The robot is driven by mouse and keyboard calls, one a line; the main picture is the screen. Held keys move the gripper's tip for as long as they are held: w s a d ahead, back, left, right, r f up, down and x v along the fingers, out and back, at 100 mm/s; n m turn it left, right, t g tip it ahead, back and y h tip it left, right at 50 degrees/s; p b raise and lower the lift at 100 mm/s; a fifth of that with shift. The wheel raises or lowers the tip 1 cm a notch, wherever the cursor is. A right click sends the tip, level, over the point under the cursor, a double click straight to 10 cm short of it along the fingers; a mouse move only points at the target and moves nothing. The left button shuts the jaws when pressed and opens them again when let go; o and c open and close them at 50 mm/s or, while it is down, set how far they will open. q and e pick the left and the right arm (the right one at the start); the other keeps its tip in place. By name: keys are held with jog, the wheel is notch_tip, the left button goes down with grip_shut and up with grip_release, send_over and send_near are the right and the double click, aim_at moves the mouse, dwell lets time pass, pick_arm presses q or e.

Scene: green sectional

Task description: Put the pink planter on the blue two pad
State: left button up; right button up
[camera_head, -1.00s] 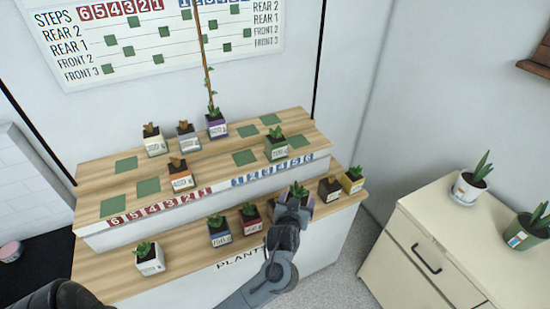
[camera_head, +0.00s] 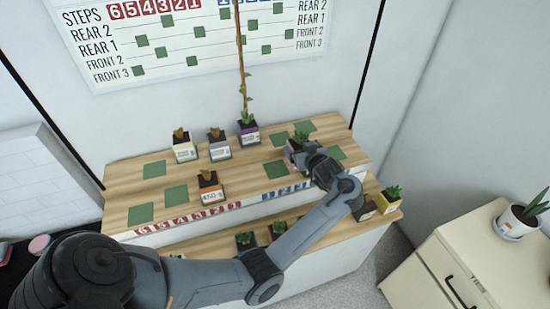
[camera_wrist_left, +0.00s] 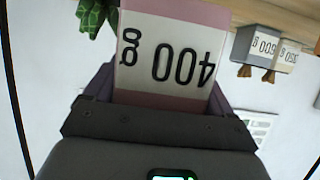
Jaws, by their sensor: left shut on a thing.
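The pink planter (camera_wrist_left: 172,60), with a white label reading 400 g, is between the fingers of my left gripper (camera_wrist_left: 165,100) in the left wrist view, where the picture is upside down. In the head view my left gripper (camera_head: 307,160) is over the right part of the stepped stand, and a bit of the pink planter (camera_head: 291,149) shows beside it. Blue numerals (camera_head: 285,190) run along the riser below, partly hidden by my arm. Green pads lie near the gripper, one to its left (camera_head: 275,170) and one to its right (camera_head: 335,153). I cannot read which is blue two.
Grey (camera_head: 218,148), white (camera_head: 184,149) and purple (camera_head: 248,133) planters stand on the upper step, the purple one with a tall stem. A brown planter (camera_head: 208,188) stands lower. My arm crosses the front step and hides planters there. A cream cabinet (camera_head: 450,260) stands right.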

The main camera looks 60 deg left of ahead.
pick_arm(q)
jog(key=shift+s+a+f+p, duration=0.15)
jog(key=shift+s+a+f, duration=0.5)
jog(key=shift+a+f, duration=0.95)
jog(key=shift+s+a+f+p, duration=0.15)
jog(key=shift+s+a+f, duration=0.45)
jog(key=shift+a+f, duration=0.95)
jog(key=shift+s+a+f+p, duration=0.15)
jog(key=shift+s+a+f, duration=0.5)
jog(key=shift+a+f, duration=0.95)
jog(key=shift+d+f, duration=0.2)
jog(key=shift+f, duration=0.05)
jog(key=shift+f, duration=0.15)
jog(key=o, duration=1.2)
